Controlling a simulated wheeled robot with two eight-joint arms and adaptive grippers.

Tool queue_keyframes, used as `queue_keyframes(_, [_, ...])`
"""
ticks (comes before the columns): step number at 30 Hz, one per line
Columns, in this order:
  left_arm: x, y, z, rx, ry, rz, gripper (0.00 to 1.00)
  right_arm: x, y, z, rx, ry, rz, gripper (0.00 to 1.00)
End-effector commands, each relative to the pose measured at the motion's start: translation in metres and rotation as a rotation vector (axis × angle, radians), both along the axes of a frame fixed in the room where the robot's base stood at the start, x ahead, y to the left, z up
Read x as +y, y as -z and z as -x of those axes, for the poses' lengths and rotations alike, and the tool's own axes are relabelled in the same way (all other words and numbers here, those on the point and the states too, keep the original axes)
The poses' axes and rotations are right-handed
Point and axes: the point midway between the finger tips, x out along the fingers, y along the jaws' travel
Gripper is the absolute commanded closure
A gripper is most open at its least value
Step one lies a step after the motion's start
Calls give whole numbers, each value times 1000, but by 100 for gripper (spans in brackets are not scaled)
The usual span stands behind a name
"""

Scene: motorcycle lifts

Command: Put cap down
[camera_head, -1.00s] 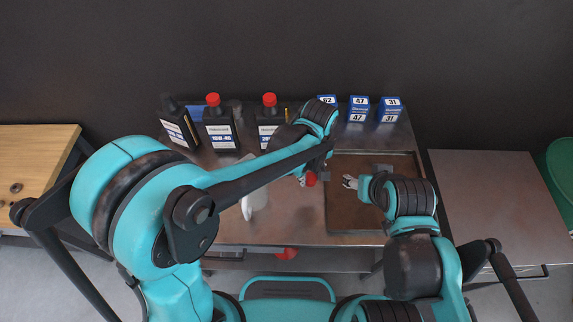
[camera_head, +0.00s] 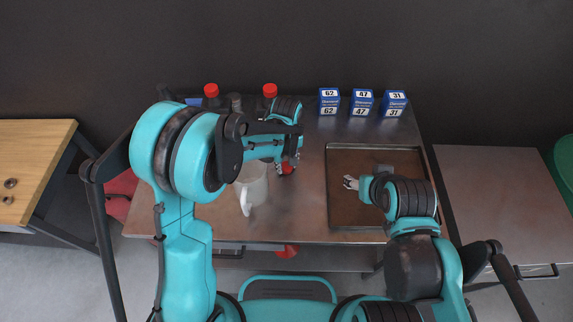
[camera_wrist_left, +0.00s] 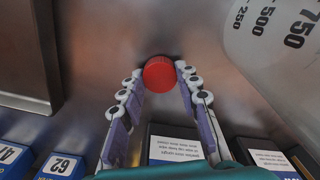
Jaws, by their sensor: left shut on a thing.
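The red cap (camera_head: 287,168) is low over the steel worktop, just right of the white measuring jug (camera_head: 251,190). My left gripper (camera_head: 289,160) is shut on it. In the left wrist view the round red cap (camera_wrist_left: 159,73) sits between the two fingertips, with bare metal around it. I cannot tell whether it touches the worktop. My right gripper (camera_head: 350,184) is over the brown tray (camera_head: 345,157), away from the cap, and whether it is open or shut is unclear.
Several blue boxes (camera_head: 362,104) stand at the back right. The worktop (camera_head: 305,215) is clear between jug and tray. A wooden table (camera_head: 35,160) is at the left.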

Motion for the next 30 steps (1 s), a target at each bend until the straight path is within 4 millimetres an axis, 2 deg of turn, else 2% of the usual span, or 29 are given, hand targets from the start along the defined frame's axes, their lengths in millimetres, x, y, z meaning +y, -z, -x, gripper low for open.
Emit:
queue_keyframes(5, [0,-1,0,0,0,0,78,0,-1,0,0,0,0,45])
queue_keyframes(14, [0,8,0,0,0,0,78,0,8,0,0,0,0,45])
queue_keyframes(15, [0,8,0,0,0,0,62,0,8,0,0,0,0,45])
queue_keyframes(17, [0,7,0,0,0,0,47,0,7,0,0,0,0,45])
queue_keyframes(26, [0,6,0,0,0,0,47,0,6,0,0,0,0,45])
queue_keyframes(30, [0,-3,0,0,0,0,47,0,-3,0,0,0,0,45])
